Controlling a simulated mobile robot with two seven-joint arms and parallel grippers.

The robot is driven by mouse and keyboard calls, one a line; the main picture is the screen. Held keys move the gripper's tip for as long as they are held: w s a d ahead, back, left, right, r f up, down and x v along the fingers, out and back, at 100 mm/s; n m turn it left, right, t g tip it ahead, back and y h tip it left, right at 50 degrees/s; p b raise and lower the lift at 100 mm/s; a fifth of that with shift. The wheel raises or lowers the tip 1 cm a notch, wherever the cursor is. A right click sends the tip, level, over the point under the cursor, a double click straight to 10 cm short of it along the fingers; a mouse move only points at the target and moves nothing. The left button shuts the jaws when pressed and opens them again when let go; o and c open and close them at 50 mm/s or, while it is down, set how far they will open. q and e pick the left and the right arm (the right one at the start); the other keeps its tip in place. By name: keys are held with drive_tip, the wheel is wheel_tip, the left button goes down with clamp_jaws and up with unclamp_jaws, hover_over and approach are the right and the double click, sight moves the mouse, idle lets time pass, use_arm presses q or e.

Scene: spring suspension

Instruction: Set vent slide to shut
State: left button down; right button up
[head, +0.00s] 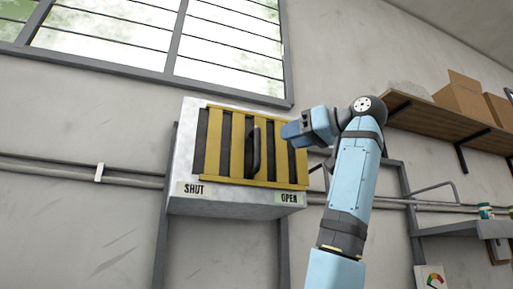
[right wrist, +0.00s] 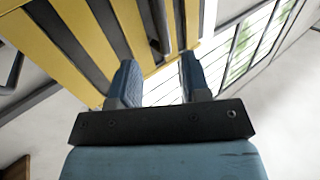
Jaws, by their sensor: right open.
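The vent (head: 181,150) is a pale box on the wall with a yellow slatted slide (head: 237,145) and dark gaps between the slats. A black upright handle (head: 256,150) stands out from the slide, right of its middle. A SHUT label (head: 194,189) is at the lower left and an OPEN label (head: 289,198) at the lower right. My right gripper (head: 290,131) is just right of the handle. In the right wrist view its two fingers (right wrist: 158,85) are apart, with the handle (right wrist: 160,25) ahead between them, not clasped. My left gripper is not in view.
A wooden shelf (head: 432,122) with cardboard boxes (head: 462,97) is on the wall at the right. A window (head: 160,40) is above the vent. Pipes (head: 60,172) run along the wall.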

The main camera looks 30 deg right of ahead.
sight(258, 161)
drive_tip(key=p+x, duration=0.1)
drive_tip(key=x, duration=0.9)
drive_tip(key=shift+w+a, duration=0.2)
drive_tip(key=shift+w, duration=0.05)
